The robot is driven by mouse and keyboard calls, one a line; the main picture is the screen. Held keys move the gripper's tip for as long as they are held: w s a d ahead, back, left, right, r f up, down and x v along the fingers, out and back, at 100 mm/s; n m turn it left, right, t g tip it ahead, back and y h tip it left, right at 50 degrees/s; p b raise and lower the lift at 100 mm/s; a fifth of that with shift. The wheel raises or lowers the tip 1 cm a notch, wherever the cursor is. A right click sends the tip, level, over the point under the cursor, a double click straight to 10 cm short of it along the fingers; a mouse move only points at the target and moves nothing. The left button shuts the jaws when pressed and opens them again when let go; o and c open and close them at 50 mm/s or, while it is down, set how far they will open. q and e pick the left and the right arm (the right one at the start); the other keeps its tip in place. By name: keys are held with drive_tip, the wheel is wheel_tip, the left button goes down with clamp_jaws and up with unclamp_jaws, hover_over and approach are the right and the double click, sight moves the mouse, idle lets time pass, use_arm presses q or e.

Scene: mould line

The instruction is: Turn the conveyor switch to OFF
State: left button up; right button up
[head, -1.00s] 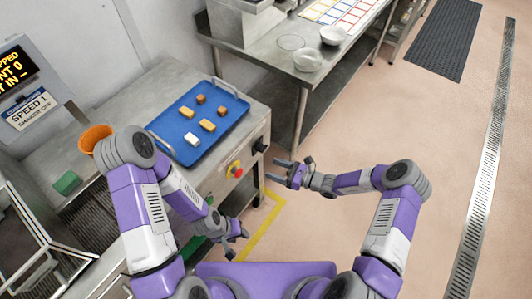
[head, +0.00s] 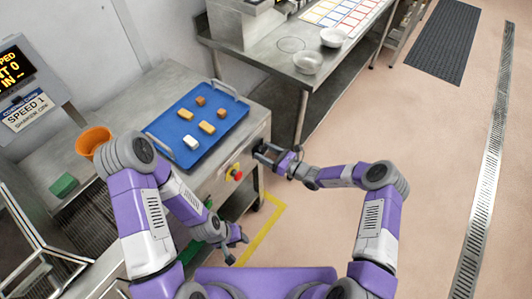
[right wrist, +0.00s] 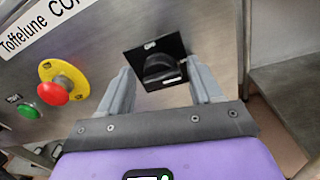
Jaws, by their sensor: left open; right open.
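The conveyor switch is a black rotary knob (right wrist: 158,68) on a square black plate on the steel front panel. In the right wrist view it appears between the two fingers of my right gripper (right wrist: 160,80), around its tips. The fingers are open and not closed on the knob. In the head view my right gripper (head: 262,153) is at the panel's right end and largely hides the switch. My left gripper (head: 238,242) is open and empty, low in front of the cabinet.
A red emergency button (right wrist: 55,90) on a yellow base and a green button (right wrist: 28,110) sit left of the switch. A blue tray (head: 200,126) with several small blocks rests on the steel top. An orange bowl (head: 93,142) and a display (head: 18,68) stand at left. Floor at right is clear.

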drive_tip(key=shift+c, duration=0.5)
drive_tip(key=c, duration=0.8)
